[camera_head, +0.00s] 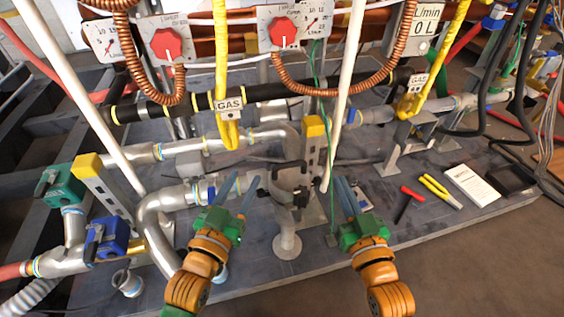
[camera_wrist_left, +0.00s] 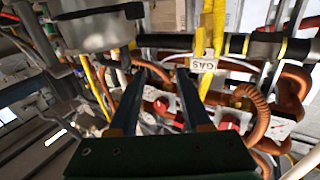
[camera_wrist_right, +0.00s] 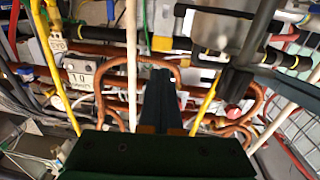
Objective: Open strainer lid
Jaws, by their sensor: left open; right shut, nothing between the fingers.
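A metal cylindrical fitting with a dark clamp-like part (camera_head: 291,184), which looks like the strainer, stands upright at the middle of the head view. I cannot make out clearly whether its lid is open. My left gripper (camera_head: 245,178) is open and empty, just left of the fitting and apart from it. A metal cylinder (camera_wrist_left: 95,30), likely the same fitting, shows at the top left of the left wrist view, beside the open fingers (camera_wrist_left: 160,72). My right gripper (camera_head: 342,180) is shut and empty, right of the fitting; its fingers (camera_wrist_right: 160,75) lie together in the right wrist view.
A yellow-topped post (camera_head: 314,127) stands behind the fitting. White slanted rods (camera_head: 345,90) and yellow gas hoses (camera_head: 222,90) hang close by. Valves with green (camera_head: 62,186) and blue (camera_head: 106,238) bodies are at left. Hand tools (camera_head: 437,189) and a white booklet (camera_head: 472,184) lie at right.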

